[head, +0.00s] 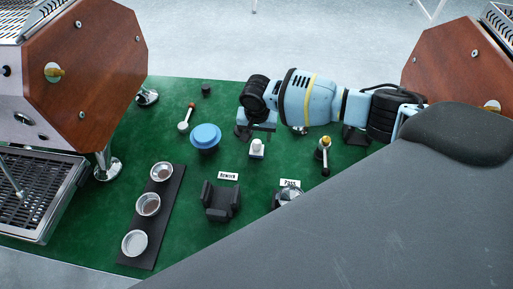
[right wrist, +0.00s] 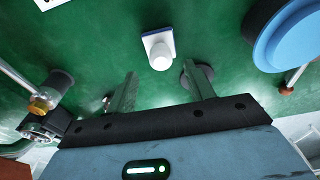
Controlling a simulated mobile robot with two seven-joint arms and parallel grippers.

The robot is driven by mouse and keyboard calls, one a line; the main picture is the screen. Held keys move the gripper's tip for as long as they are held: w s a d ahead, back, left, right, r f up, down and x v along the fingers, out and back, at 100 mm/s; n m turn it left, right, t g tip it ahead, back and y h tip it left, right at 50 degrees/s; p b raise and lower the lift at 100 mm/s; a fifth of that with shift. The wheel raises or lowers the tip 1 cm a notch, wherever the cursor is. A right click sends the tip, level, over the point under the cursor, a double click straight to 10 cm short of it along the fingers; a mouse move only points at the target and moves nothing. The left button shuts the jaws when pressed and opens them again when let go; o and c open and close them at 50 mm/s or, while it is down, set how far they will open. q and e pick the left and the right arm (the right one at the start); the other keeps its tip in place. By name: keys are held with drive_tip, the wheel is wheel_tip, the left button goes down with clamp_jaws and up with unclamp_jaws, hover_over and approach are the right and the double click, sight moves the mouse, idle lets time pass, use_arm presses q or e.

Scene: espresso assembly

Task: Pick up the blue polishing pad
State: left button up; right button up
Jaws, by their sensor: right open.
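A small white knob on a square plate with a blue edge (head: 257,150) stands on the green mat, and it also shows in the right wrist view (right wrist: 158,48). A round blue disc on a dark base (head: 205,134) stands to its left, and shows at the upper right of the right wrist view (right wrist: 292,38). I cannot tell for certain which is the polishing pad. My right gripper (right wrist: 159,76) is open and empty, its fingers pointing toward the white knob, apart from it. In the head view its fingers are mostly hidden. My left gripper is not in view.
A dark tray (head: 152,220) holds metal baskets. A dark holder (head: 221,200) stands behind no other object at the mat's front. Handled tools (head: 184,126) and (head: 325,155) flank the middle. Wood-sided machines stand left (head: 90,50) and right (head: 455,65).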

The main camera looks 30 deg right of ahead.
sight(257, 142)
wheel_tip(257, 142, down, 5)
drive_tip(key=shift+r+b, duration=0.1)
drive_tip(key=shift+b, duration=0.35)
drive_tip(key=shift+w, duration=0.1)
drive_tip(key=shift+c, duration=0.4)
drive_tip(key=c, duration=1)
